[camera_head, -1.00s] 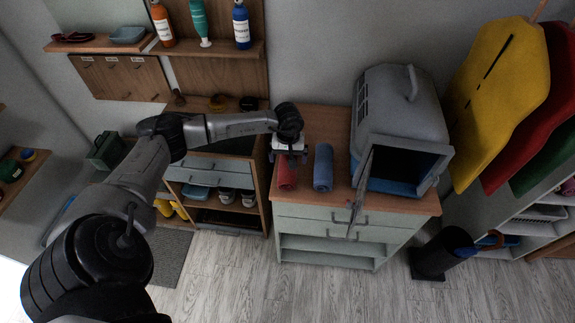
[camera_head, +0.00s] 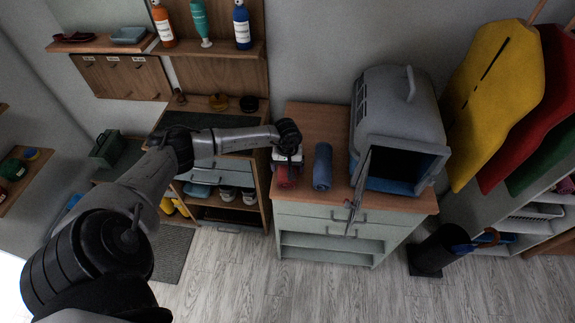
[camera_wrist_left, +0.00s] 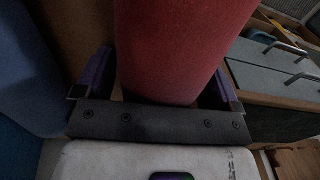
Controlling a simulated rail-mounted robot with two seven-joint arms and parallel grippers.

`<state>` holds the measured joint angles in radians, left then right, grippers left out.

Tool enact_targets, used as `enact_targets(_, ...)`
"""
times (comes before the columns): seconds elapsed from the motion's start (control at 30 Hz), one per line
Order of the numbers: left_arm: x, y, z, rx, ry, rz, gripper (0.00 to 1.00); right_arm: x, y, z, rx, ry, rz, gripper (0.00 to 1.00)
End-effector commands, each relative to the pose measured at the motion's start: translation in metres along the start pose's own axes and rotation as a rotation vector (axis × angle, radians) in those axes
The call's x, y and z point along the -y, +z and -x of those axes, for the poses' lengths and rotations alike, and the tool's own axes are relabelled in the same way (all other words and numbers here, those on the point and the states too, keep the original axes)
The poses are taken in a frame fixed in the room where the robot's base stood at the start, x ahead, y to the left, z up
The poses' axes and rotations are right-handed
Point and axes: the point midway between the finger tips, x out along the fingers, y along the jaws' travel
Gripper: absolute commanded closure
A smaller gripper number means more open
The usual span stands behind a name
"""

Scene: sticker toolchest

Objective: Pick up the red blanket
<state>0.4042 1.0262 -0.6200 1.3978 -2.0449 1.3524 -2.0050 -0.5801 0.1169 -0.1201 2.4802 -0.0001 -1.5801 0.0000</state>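The red blanket (camera_head: 284,177) is a roll lying on the dresser top (camera_head: 320,118) near its left front edge. My left gripper (camera_head: 287,160) is over the roll's upper part and hides it in the head view. In the left wrist view, the red blanket (camera_wrist_left: 180,50) fills the middle between the two purple fingers of my left gripper (camera_wrist_left: 160,85). The fingers are spread wide, one on each side of the roll. A narrow gap seems to show at the left finger; contact at the right one is unclear. My right gripper is not in view.
A blue roll (camera_head: 322,167) lies just right of the red one. A grey pet carrier (camera_head: 398,115) with its door open stands farther right on the dresser. A lower shelf unit (camera_head: 254,190) with shoes is to the left.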

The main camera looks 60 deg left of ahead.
Motion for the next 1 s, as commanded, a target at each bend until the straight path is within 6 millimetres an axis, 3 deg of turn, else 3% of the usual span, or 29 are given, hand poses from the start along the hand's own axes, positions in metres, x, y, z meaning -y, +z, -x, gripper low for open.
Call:
enact_targets(0.07, 0.0, 0.0, 0.0, 0.0, 0.0, 0.0, 0.19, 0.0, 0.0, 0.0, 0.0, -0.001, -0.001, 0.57)
enact_targets(0.43, 0.0, 0.0, 0.001, 0.0, 0.0, 0.0, 0.55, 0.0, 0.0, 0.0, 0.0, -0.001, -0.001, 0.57)
enact_targets(0.77, 0.0, -0.001, 0.004, -0.002, 0.001, 0.0, 0.56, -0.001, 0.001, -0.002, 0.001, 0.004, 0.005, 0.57)
enact_targets(1.0, 0.0, -0.002, 0.028, -0.005, 0.002, -0.001, 0.56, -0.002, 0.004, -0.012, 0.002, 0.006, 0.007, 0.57)
